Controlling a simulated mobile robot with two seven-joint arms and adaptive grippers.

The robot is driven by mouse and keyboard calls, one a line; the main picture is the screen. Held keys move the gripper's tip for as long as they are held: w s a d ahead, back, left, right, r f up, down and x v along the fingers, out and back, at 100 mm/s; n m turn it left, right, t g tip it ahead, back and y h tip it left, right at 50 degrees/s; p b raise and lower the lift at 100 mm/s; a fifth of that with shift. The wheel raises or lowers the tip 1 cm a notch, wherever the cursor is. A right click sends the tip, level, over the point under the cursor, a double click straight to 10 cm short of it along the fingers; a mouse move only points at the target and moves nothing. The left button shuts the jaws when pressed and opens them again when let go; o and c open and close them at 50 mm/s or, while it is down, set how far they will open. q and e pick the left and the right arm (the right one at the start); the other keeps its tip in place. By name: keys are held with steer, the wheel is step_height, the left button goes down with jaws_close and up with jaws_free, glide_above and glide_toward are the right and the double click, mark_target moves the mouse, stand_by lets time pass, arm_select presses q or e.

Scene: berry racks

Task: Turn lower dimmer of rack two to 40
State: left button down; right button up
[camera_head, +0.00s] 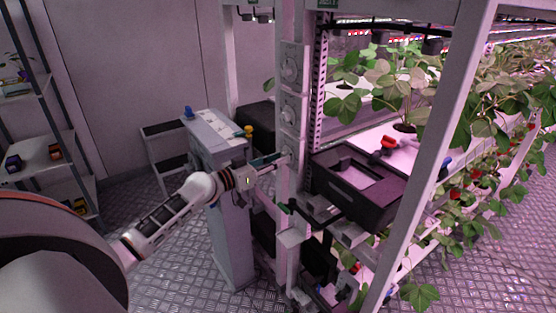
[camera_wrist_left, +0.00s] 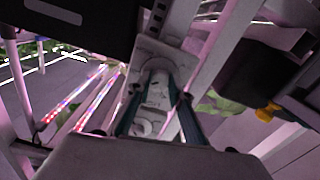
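A pale vertical post on the rack carries grey dimmer plates with round knobs. The upper dimmer (camera_head: 289,68) and another dimmer below it (camera_head: 289,115) show clearly in the head view. My left gripper (camera_head: 276,161) reaches the post below them, with its fingers pointing at the plate. In the left wrist view, the teal fingers of my left gripper (camera_wrist_left: 160,95) stand apart on either side of a pale dimmer plate (camera_wrist_left: 158,58). Round shapes show on that plate, and I cannot tell whether the fingers touch a knob. The dial reading is not legible. My right gripper is not in view.
A dark box (camera_head: 355,185) sits on the rack right of the post. Strawberry plants (camera_head: 405,85) fill the shelves behind. A grey pedestal (camera_head: 228,225) with a blue and a yellow knob stands close to my left arm. Open metal floor (camera_head: 175,280) lies in front.

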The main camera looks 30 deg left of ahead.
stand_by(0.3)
arm_select(q)
steer(key=n+b, duration=0.3)
steer(key=n, duration=1.2)
steer(key=shift+r+n, duration=0.15)
steer(key=shift+n, duration=0.15)
stand_by(0.4)
steer(key=c, duration=1.8)
jaws_free()
